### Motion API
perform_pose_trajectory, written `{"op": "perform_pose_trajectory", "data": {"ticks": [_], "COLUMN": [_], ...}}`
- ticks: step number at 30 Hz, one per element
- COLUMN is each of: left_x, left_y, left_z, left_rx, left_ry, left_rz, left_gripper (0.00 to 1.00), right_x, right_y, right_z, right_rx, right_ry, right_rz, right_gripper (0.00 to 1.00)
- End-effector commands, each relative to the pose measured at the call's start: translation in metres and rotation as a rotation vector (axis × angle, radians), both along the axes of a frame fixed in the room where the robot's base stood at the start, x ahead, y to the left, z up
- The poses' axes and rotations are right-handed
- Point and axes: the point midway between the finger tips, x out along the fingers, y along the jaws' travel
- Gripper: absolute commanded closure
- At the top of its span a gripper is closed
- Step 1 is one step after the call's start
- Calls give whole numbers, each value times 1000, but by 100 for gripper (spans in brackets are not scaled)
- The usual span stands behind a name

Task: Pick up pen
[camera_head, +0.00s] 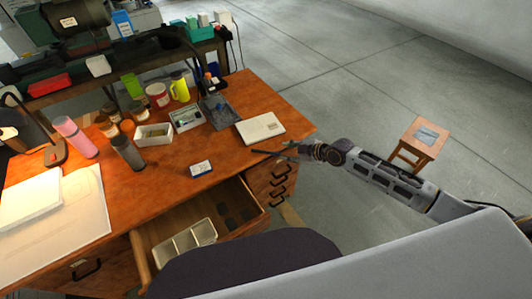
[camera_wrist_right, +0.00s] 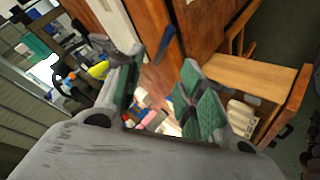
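A dark, thin, pen-like object (camera_wrist_right: 165,45) shows in the right wrist view, beyond and between my fingertips, against the orange-brown wood. In the head view a thin dark shape (camera_head: 262,152) lies at the right edge of the desk, by the tip of my right gripper (camera_head: 288,152); I cannot tell there whether it is the pen or a finger. In the right wrist view my right gripper (camera_wrist_right: 163,88) has its two green-padded fingers spread apart, with nothing clearly held between them. My left gripper is not in view.
The wooden desk (camera_head: 190,148) holds a white box (camera_head: 260,128), a small blue-white packet (camera_head: 201,169), trays, jars and a pink bottle (camera_head: 75,137). An open drawer (camera_head: 160,227) with a white divided tray (camera_head: 187,239) juts from its front. A stool (camera_head: 419,139) stands right.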

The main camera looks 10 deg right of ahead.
Motion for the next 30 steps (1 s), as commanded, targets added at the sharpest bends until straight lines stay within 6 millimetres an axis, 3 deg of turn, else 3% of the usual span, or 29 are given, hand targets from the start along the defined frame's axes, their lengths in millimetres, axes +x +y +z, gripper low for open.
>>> {"op": "perform_pose_trajectory", "data": {"ticks": [16, 30], "left_x": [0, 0], "left_y": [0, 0], "left_z": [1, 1], "left_rx": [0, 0], "left_ry": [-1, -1], "left_rz": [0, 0], "left_gripper": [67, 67], "right_x": [26, 29], "right_y": [21, 24], "right_z": [-26, -29], "right_rx": [1, -1], "right_ry": [0, 0], "right_rz": [-1, 1], "right_gripper": [62, 62]}}
